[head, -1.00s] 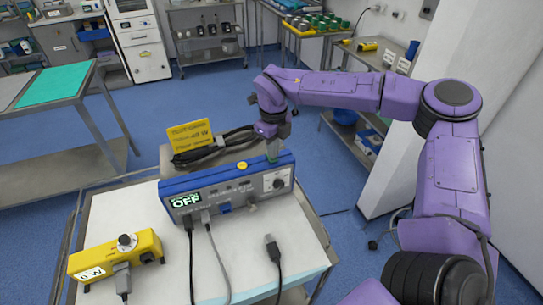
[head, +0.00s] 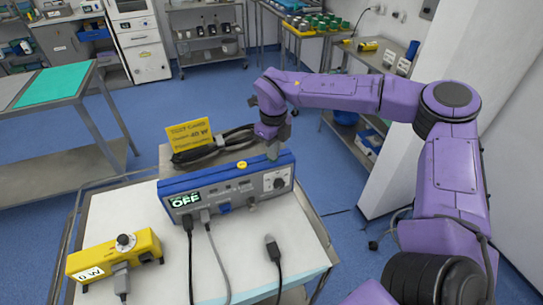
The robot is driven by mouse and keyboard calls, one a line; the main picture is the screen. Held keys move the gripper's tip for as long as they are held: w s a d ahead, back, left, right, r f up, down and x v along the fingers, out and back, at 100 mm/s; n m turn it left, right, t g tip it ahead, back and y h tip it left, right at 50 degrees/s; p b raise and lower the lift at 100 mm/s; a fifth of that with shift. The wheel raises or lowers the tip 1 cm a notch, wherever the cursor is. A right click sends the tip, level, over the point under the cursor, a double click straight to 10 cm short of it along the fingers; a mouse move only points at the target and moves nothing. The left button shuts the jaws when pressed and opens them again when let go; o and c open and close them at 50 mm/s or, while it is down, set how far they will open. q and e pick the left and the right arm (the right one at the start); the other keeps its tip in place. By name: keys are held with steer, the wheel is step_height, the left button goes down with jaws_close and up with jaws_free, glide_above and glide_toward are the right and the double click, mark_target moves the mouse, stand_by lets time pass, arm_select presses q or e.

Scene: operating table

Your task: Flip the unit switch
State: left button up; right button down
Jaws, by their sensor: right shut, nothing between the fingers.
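The blue and grey unit (head: 228,190) stands on a white-topped cart, its front panel towards me. Its small display (head: 185,199) reads OFF. A knob (head: 278,183) sits at the panel's right and a yellow button (head: 242,165) on the top edge. Which part is the unit switch I cannot tell for sure. My left gripper is not in view.
A yellow box (head: 115,257) showing 0 W stands at the cart's front left. Cables run from the unit's front, and a loose plug (head: 271,243) lies right of them.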

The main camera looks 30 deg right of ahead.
steer(key=shift+f, duration=0.35)
steer(key=shift+r, duration=0.15)
step_height(320, 180, up, 7)
steer(key=p, duration=0.6)
stand_by(0.3)
steer(key=shift+f, duration=0.2)
